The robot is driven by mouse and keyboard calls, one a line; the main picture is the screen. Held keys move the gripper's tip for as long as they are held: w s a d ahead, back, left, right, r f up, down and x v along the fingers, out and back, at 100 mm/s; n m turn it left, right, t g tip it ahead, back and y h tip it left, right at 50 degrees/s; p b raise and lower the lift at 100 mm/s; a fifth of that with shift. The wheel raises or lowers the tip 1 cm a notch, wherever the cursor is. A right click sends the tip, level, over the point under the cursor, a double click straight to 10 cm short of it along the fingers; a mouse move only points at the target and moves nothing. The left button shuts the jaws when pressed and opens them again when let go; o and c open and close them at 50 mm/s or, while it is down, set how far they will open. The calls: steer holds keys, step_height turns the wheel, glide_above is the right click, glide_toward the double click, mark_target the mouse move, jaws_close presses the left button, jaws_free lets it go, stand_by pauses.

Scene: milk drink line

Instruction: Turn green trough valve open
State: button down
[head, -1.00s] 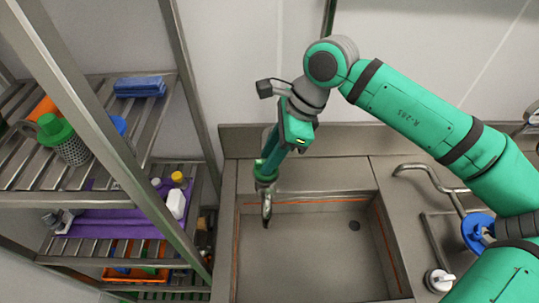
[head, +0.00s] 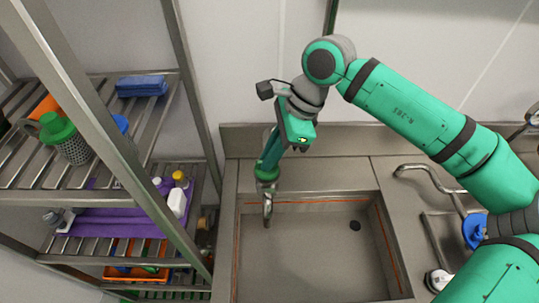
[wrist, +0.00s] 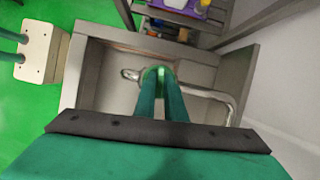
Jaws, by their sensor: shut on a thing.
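The trough valve is a metal tap over the sink, with a green part at its top (head: 266,174) and a downturned spout (head: 267,208) in the head view. In the wrist view its green part (wrist: 160,72) shows between my fingertips, and its bent metal pipe (wrist: 207,93) runs behind them. My gripper (head: 268,162) reaches down from above the back of the sink and is shut on the green valve handle. It also shows in the wrist view (wrist: 160,76). The fingers hide most of the handle, so I cannot tell its exact angle.
The sink basin (head: 300,265) below is empty, with a drain (head: 355,226). A metal rack (head: 185,110) with bottles and cloths stands close on the left. Another faucet (head: 430,175) with a blue part (head: 475,229) is on the right. A wall stands behind.

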steer(key=n, duration=0.2)
steer(key=n+g, duration=0.1)
steer(key=n, duration=0.1)
steer(key=shift+w+d+g+h, duration=0.1)
steer(key=shift+w+g+h, duration=0.05)
steer(key=shift+g+h, duration=0.15)
steer(key=n+g+h, duration=0.1)
steer(key=n, duration=0.3)
steer(key=shift+w+n, duration=0.15)
steer(key=shift+n, duration=0.15)
steer(key=n, duration=0.2)
steer(key=n+g+h, duration=0.1)
steer(key=n, duration=0.1)
steer(key=shift+a+h, duration=0.2)
steer(key=shift+h, duration=0.1)
steer(key=shift+w+a+r+n+h, duration=0.1)
steer(key=shift+n+h, duration=0.6)
steer(key=shift+n, duration=1.3)
steer(key=c, duration=1.8)
jaws_free()
